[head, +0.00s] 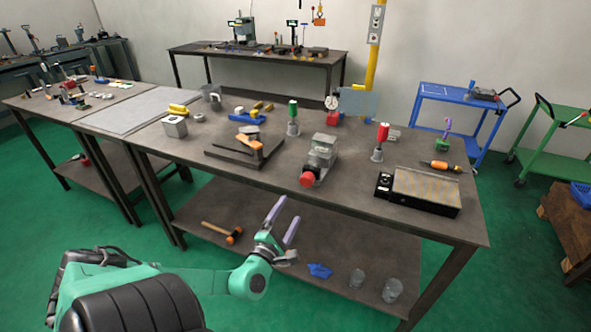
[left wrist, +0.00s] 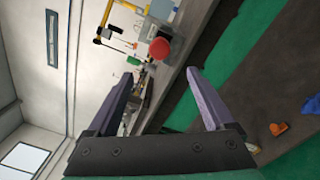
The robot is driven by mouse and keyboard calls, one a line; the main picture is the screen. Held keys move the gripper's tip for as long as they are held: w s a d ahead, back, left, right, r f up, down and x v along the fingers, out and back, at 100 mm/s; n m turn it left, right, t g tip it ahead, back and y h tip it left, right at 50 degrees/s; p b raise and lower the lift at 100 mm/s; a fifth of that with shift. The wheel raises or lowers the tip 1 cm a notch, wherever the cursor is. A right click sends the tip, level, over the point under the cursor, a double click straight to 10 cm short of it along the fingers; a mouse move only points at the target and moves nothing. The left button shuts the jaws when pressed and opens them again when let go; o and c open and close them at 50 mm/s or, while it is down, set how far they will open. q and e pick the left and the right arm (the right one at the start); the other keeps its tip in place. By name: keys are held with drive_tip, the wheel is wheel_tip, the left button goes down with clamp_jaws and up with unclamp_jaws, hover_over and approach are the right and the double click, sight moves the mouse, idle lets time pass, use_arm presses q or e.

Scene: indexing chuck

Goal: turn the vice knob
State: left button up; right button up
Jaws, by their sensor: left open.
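The vice (head: 321,154) stands near the front edge of the workbench, a grey body with a round red knob (head: 307,179) facing me. In the left wrist view the red knob (left wrist: 160,48) shows beyond the fingers, up and a little left of the gap's right finger. My left gripper (head: 282,222) is open and empty, in front of the bench edge, lower than the knob and to its left in the head view. Its two purple fingers (left wrist: 160,90) are wide apart in the left wrist view, not touching anything. My right gripper is not in view.
The workbench (head: 250,182) also holds a flat plate with an orange-handled clamp (head: 258,146), red and green-topped tools, and a black-edged block (head: 420,190) to the right.

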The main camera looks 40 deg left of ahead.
sight(305, 183)
use_arm(q)
drive_tip(key=w+a+n+b, duration=0.1)
drive_tip(key=w+n+b, duration=0.2)
drive_tip(key=w+n, duration=0.1)
drive_tip(key=w+a+n+b, duration=0.2)
drive_tip(key=w+n+b, duration=0.1)
drive_tip(key=w+n, duration=0.2)
drive_tip(key=w+a+n+h+b, duration=0.1)
drive_tip(key=w+a+n+b, duration=0.1)
drive_tip(key=w+n, duration=0.2)
drive_tip(key=shift+w+a+r+n+b, duration=0.15)
drive_tip(key=shift+w+n+b, duration=0.25)
drive_tip(key=shift+w, duration=0.1)
drive_tip(key=shift+s, duration=0.1)
drive_tip(key=shift+c, duration=0.3)
